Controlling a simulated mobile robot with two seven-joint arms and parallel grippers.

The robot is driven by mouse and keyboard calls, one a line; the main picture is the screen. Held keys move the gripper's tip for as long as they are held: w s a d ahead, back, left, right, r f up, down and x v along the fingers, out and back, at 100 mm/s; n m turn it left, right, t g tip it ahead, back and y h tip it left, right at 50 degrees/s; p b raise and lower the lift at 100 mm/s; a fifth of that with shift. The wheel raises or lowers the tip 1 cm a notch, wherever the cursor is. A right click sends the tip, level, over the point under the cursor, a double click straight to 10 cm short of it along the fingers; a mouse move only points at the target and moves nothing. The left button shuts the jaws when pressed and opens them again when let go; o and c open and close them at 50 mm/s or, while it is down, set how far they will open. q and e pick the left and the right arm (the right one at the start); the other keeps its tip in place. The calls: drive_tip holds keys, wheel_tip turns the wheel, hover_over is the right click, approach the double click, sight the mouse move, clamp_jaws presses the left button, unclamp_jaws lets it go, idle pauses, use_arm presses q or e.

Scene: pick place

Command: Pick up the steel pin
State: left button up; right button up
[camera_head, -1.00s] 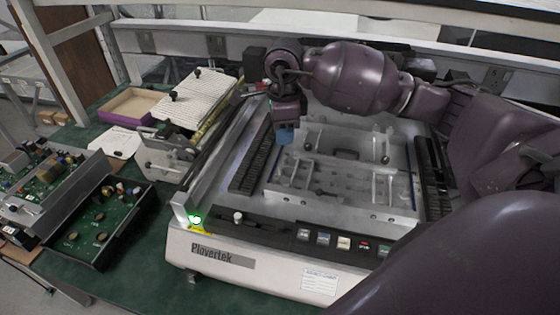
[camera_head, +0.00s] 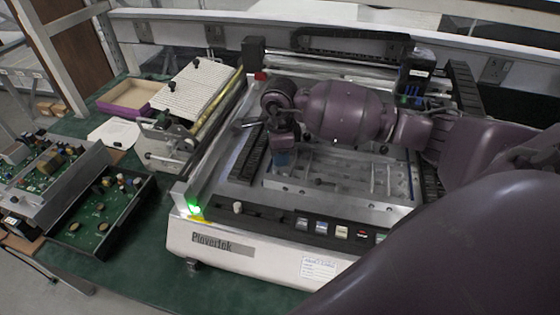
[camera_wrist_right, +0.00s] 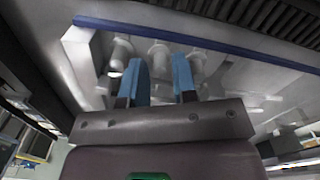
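In the right wrist view several pale metal cylinders stand in a row on the metal plate (camera_wrist_right: 225,28). The middle one, which looks like a steel pin (camera_wrist_right: 159,55), shows between and beyond the two blue fingertips of my right gripper (camera_wrist_right: 161,78). The fingers are apart with a gap between them, and I see no clear contact. In the head view the right gripper (camera_head: 284,158) points down over the left part of the machine's fixture plate (camera_head: 300,186). The pin is hidden or too small to tell there. My left gripper is not in view.
The white Plovertek machine (camera_head: 225,258) has a front row of buttons and a dark ribbed strip beside the plate. To its left are a ribbed white panel (camera_head: 197,89), a purple-edged tray (camera_head: 128,97) and circuit board boxes (camera_head: 98,215). Green table shows in front.

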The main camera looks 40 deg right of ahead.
drive_tip(key=shift+f, duration=0.2)
clamp_jaws()
